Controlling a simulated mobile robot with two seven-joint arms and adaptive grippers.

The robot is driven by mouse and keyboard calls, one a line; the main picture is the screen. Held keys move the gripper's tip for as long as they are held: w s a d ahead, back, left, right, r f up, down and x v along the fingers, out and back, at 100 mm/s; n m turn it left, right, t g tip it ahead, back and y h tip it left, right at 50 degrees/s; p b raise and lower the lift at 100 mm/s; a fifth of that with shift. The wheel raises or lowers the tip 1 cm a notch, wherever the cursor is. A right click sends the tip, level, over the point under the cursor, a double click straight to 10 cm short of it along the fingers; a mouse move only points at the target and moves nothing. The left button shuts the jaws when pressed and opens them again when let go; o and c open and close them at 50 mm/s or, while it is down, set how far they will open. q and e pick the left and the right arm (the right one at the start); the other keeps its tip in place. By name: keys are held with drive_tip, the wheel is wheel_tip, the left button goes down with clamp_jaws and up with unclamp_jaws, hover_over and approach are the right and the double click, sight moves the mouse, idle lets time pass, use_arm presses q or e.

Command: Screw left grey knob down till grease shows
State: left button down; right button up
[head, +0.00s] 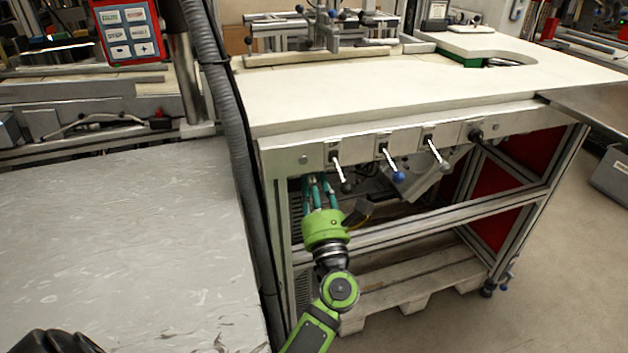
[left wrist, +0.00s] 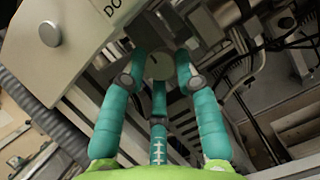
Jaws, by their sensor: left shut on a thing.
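My left gripper (head: 318,188) has green housing and three teal fingers. It reaches up under the front edge of the cream-topped bench, at its left end. In the left wrist view the fingers (left wrist: 158,82) are closed around a round grey knob (left wrist: 160,66) with a short line on its face. The fingers cover its sides. In the head view this knob is hidden behind the fingers and the bench edge. No grease can be made out. My right gripper is not in view.
Beside the gripper hang white levers with a black knob (head: 347,187), a blue knob (head: 398,176) and a grey knob (head: 443,168). A thick grey hose (head: 230,130) runs down at left. A silver bolt head (left wrist: 50,34) sits on the panel. A wooden pallet (head: 420,285) lies below.

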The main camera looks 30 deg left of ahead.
use_arm(q)
drive_tip(key=m+h+p, duration=0.1)
drive_tip(key=m+p, duration=0.2)
drive_tip(key=m+t+h+p, duration=0.1)
drive_tip(key=m+h+p, duration=0.1)
drive_tip(key=m+p, duration=0.1)
drive_tip(key=m+h+p, duration=0.1)
drive_tip(key=m+p, duration=0.2)
drive_tip(key=shift+r+t, duration=0.25)
drive_tip(key=shift+t, duration=0.05)
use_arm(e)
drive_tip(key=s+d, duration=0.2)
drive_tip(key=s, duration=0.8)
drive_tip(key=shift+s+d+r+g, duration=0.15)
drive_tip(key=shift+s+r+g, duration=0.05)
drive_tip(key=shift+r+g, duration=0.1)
use_arm(q)
drive_tip(key=c, duration=1)
unclamp_jaws()
drive_tip(key=shift+s+f, duration=0.1)
drive_tip(key=v, duration=1.2)
